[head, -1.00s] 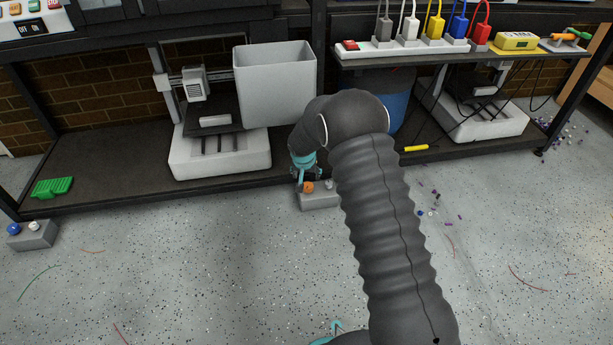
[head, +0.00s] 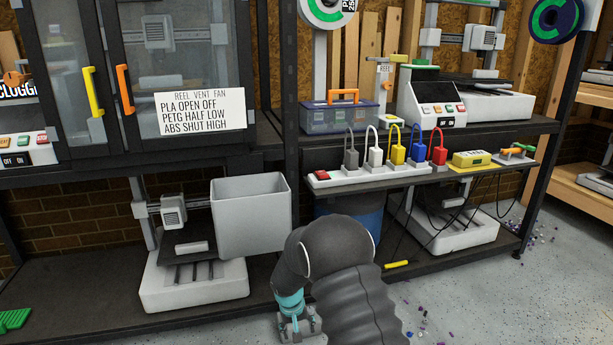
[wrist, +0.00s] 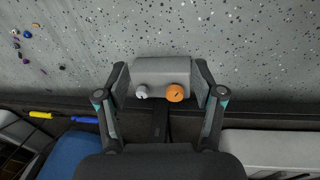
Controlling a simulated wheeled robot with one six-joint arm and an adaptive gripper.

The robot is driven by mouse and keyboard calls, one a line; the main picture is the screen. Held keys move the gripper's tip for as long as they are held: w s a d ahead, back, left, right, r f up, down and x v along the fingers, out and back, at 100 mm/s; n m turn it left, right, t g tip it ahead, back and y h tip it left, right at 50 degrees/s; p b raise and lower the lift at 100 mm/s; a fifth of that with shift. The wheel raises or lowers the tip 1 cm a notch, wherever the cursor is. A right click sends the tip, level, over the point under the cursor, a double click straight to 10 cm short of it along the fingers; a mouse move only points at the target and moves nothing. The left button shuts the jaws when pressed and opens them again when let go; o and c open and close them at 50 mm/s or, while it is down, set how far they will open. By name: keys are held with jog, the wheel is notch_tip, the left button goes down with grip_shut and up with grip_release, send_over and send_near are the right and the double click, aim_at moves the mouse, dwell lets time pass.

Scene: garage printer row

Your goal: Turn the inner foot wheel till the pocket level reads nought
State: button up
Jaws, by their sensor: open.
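A grey foot block (wrist: 160,68) on the floor carries an orange wheel (wrist: 175,93) and a smaller white knob (wrist: 141,92). My gripper (wrist: 160,80) is open, with one finger on each side of the block in the wrist view. The orange wheel and white knob lie between the fingers; I cannot tell whether either finger touches the block. In the head view my gripper (head: 298,326) is low at the bottom edge, and it and my arm hide most of the block. I cannot make out a level or its reading.
A power strip (head: 365,174) with coloured plugs and a yellow box (head: 472,158) sit on the board above. A yellow stick (head: 397,264) lies near the shelf edge. Floor at right is open, with scraps.

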jog(key=s+d+r+t+p, duration=0.1)
jog(key=s+d+r+p, duration=0.2)
jog(key=s+d+r, duration=0.3)
jog(key=s+d+r+m+t+y+p, duration=0.1)
jog(key=s+d+r+p, duration=0.2)
jog(key=s+r, duration=1.4)
jog(key=s+d+r+m+t+p, duration=0.1)
jog(key=s+d+r+p, duration=0.3)
jog(key=r, duration=1.8)
jog(key=s+d+t, duration=0.1)
jog(key=s+d, duration=0.3)
jog(key=s, duration=0.3)
jog(key=shift+s+d+r, duration=0.25)
jog(key=shift+d+r, duration=0.05)
jog(key=shift+d, duration=0.1)
jog(key=shift+d+r, duration=0.2)
jog(key=shift+r, duration=0.1)
jog(key=shift+c, duration=0.3)
